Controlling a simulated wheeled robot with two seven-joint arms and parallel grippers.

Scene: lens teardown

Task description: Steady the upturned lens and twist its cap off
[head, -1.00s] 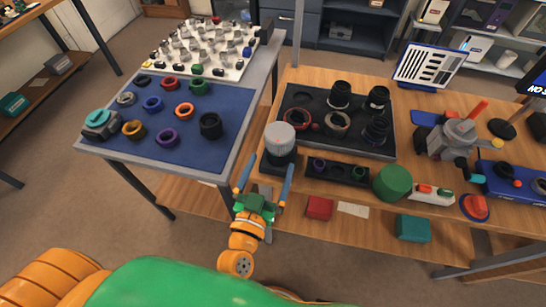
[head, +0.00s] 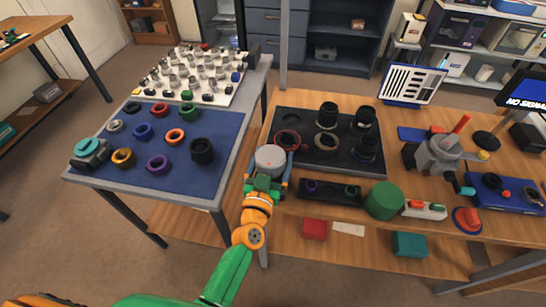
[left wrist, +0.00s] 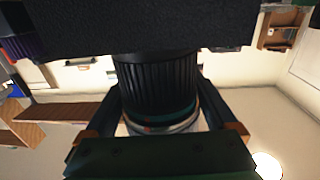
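The upturned lens stands at the left front corner of the right-hand bench. Its pale grey cap (head: 270,157) faces up in the head view, and my gripper hides most of its body there. The left wrist view shows its black ribbed barrel (left wrist: 158,85), a teal band and a pale rim (left wrist: 165,127). My left gripper (head: 269,166) is open, with one blue finger on each side of the lens. In the left wrist view the fingers (left wrist: 161,95) flank the barrel closely; I cannot tell whether they touch it. My right gripper is not in view.
A dark tray (head: 290,165) with rings and black lens parts lies behind the lens. A narrow dark holder (head: 330,199) and a green cylinder (head: 384,201) stand to its right. The blue mat (head: 190,182) with several rings is on the left table, across a gap.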

